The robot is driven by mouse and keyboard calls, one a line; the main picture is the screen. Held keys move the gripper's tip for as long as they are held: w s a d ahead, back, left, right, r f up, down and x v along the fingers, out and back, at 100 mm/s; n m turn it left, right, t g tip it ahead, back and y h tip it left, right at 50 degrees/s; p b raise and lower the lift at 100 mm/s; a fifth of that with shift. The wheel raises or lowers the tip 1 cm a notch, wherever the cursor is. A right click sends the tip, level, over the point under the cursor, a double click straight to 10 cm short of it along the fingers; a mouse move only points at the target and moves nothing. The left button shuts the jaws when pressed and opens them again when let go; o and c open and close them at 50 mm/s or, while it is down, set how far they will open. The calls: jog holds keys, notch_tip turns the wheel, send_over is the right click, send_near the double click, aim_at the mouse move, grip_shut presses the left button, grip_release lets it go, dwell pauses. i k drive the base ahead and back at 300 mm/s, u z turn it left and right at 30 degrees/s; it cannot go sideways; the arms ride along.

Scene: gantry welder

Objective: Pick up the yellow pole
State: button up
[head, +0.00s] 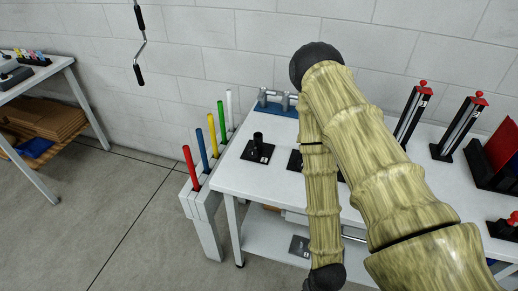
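The yellow pole (212,135) stands upright in a white rack (203,207) at the left end of the white table. It is in a row with other poles, between the blue pole (202,151) and the green pole (222,119). The red pole (189,167) is nearest and the white pole (230,109) is farthest. The lower ends of the poles are hidden in the rack. My arm crosses the right half of the head view, to the right of the poles. My gripper is not visible.
The white table (230,180) holds a black stand (257,152), a blue fixture (272,107) and red-topped black stands (411,113) at the right. Another table (48,73) stands at the far left. A black-handled crank (139,45) hangs before the wall. The floor left of the rack is clear.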

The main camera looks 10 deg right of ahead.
aim_at(209, 115)
jog(key=u, duration=2.45)
jog(key=i, duration=1.65)
jog(key=z, duration=3.45)
